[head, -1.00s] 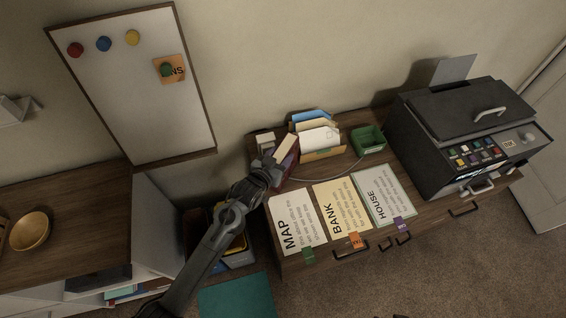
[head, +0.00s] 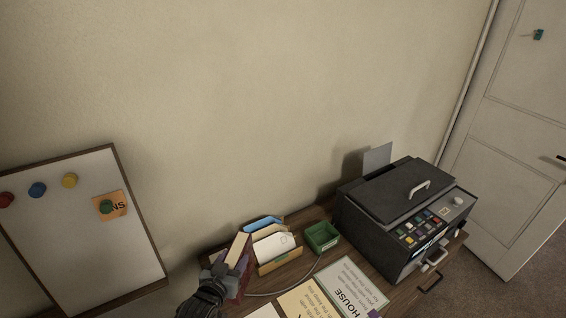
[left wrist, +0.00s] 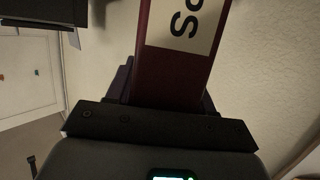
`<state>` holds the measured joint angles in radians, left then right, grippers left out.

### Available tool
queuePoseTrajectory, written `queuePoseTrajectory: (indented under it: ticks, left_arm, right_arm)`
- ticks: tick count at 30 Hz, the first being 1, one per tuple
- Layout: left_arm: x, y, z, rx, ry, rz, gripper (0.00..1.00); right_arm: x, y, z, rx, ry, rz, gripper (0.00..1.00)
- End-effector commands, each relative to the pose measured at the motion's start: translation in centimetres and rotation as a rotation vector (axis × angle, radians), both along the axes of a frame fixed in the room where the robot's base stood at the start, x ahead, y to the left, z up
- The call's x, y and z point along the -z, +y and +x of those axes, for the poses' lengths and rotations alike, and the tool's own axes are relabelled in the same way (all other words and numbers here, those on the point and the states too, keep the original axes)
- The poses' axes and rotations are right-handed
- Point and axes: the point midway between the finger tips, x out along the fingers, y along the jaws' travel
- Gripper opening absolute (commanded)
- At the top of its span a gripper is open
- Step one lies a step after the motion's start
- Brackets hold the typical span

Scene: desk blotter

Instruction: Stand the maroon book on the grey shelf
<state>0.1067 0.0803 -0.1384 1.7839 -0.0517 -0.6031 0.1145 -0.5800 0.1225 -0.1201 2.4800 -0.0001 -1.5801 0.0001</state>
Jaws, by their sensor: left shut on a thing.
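The maroon book (head: 244,267) is held by my left gripper (head: 226,278) above the left part of the desk, at the bottom of the head view. Its pale page edges show at its upper side. In the left wrist view the book (left wrist: 165,80) rises from between the dark fingers of my left gripper (left wrist: 165,96), with a cream label bearing black letters. The gripper hides the book's lower part. No grey shelf can be made out in the frames of now. My right gripper is not in view.
On the desk, a file holder (head: 281,256) with papers stands just right of the book. Beyond it are a green tray (head: 321,237) and a dark printer (head: 400,215). A whiteboard (head: 80,235) is at the left. The wall (head: 270,110) above the desk is bare.

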Motion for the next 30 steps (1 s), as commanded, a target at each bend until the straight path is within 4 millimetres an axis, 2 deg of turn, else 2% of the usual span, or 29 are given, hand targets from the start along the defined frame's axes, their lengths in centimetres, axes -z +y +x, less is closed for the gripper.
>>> queuePoseTrajectory:
  ticks: [4, 6, 10, 15, 18, 23, 30]
  left_arm:
    - [3.2, -0.4, -2.3, 0.006, 0.005, -0.001, 0.0]
    - [4.5, -0.7, -4.1, 0.006, 0.005, -0.001, 0.0]
    - [4.7, -0.8, -8.0, -0.022, 0.0, -0.003, 0.0]
    - [2.0, -0.1, -12.3, -0.074, -0.004, -0.004, 0.0]
    - [-0.4, 0.7, -13.6, -0.105, -0.007, -0.005, 0.0]
    - [-4.9, 2.2, -14.4, -0.149, -0.011, -0.004, 0.0]
    - [-7.4, 2.4, -14.5, -0.148, 0.0, 0.001, 0.0]
  right_arm:
    - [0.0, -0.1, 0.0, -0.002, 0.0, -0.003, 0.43]
    - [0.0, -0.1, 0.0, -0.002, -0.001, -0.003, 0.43]
    - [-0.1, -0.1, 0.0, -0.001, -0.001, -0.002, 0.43]
    - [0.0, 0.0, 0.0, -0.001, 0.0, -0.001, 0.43]
    - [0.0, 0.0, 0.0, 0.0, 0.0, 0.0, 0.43]
    - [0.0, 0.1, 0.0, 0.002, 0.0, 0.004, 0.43]
    - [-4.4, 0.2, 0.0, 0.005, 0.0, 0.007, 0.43]
